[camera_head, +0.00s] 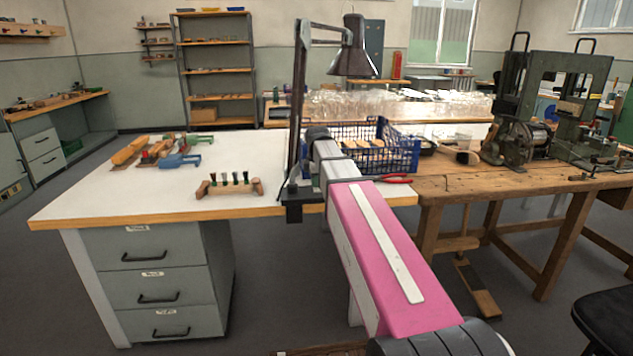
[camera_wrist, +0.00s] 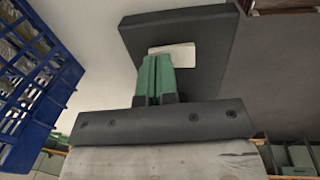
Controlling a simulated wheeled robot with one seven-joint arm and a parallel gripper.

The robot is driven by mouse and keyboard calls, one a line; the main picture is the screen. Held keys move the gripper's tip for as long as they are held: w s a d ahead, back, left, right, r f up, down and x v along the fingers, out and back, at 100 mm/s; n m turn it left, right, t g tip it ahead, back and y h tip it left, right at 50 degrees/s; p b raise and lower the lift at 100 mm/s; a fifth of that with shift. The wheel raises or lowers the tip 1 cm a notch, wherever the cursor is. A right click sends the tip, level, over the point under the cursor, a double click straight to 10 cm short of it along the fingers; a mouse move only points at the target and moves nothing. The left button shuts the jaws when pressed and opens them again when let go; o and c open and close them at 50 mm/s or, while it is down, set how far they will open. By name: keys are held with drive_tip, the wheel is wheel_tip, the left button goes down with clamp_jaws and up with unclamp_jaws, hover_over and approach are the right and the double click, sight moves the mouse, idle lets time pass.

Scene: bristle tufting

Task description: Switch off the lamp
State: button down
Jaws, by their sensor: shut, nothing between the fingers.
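The lamp (camera_head: 299,95) is dark and jointed. It is fixed at the front edge of the white-topped table, and its cone shade (camera_head: 354,52) hangs to the right. I cannot tell whether it is lit. In the wrist view its dark square base (camera_wrist: 205,25) has a pale rectangular patch that may be the switch (camera_wrist: 178,52). My gripper (camera_wrist: 155,60) is shut and empty, with its green fingertips at the lower left edge of that patch. I cannot tell whether they touch it.
A blue crate (camera_head: 402,155) stands just right of the lamp; it also shows in the wrist view (camera_wrist: 50,85). A wooden block with several tufts (camera_head: 230,187) lies to the left. Red-handled pliers (camera_head: 385,179) lie near the front edge. A heavy machine (camera_head: 520,140) stands on the right bench.

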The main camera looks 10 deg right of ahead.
drive_tip(key=shift+f, duration=0.2)
drive_tip(key=shift+s+r, duration=0.25)
drive_tip(key=shift+s, duration=0.5)
drive_tip(key=shift+r, duration=0.65)
wheel_tip(320, 180, up, 13)
drive_tip(key=s, duration=0.1)
drive_tip(key=shift+s+f, duration=0.2)
drive_tip(key=shift+s, duration=0.15)
